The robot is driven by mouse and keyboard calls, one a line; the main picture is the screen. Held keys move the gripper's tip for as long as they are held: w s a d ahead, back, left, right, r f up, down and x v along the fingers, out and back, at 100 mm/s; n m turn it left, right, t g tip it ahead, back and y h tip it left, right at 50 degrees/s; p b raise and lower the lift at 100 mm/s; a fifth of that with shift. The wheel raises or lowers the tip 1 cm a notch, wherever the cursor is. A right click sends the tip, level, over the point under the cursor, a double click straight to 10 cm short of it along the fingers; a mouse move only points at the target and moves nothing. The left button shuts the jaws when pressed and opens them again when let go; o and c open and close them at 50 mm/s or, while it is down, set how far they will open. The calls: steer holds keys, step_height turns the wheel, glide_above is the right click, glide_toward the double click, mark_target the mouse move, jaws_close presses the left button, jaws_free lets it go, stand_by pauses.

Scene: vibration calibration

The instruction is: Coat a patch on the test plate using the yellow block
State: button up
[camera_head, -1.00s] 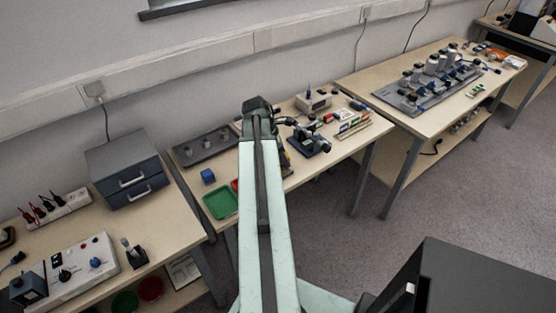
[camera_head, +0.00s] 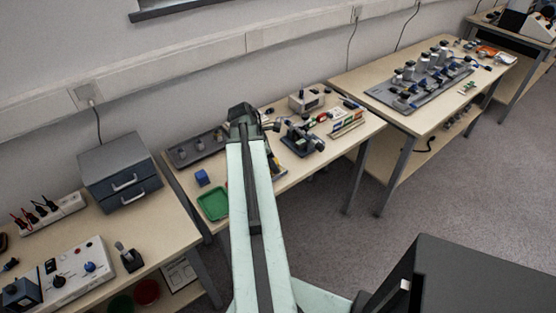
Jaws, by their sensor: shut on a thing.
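My arm reaches from the bottom of the head view to the middle bench (camera_head: 362,135). Its dark far end covers part of that bench, and my gripper is hidden behind it. I cannot make out the yellow block. I cannot pick out the test plate for certain. A grey plate with several dark knobs (camera_head: 210,143) lies at the back left of the middle bench, partly behind my arm. No coated patch can be made out.
A blue cube (camera_head: 202,177) and a green tray (camera_head: 211,204) lie left of my arm. A black microscope-like device (camera_head: 302,138) and a grey box (camera_head: 309,99) stand to its right. A drawer unit (camera_head: 120,173) stands on the left bench. Open floor (camera_head: 440,215) lies at right.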

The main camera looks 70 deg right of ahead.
steer(key=shift+w+a, duration=0.35)
steer(key=shift+a, duration=0.25)
steer(key=shift+w+a, duration=0.3)
steer(key=shift+a, duration=0.35)
steer(key=shift+w+a, duration=0.35)
steer(key=shift+a, duration=0.25)
steer(key=shift+f, duration=0.1)
steer(key=shift+s+d, duration=0.4)
steer(key=shift+d, duration=0.4)
steer(key=shift+s+d, duration=0.4)
steer(key=shift+d, duration=0.35)
steer(key=shift+s+d, duration=0.35)
steer(key=shift+d, duration=0.3)
steer(key=shift+s+d, duration=0.35)
steer(key=shift+d, duration=0.35)
steer(key=shift+s+d, duration=0.35)
steer(key=shift+d, duration=0.3)
step_height(320, 180, up, 6)
steer(key=p, duration=0.6)
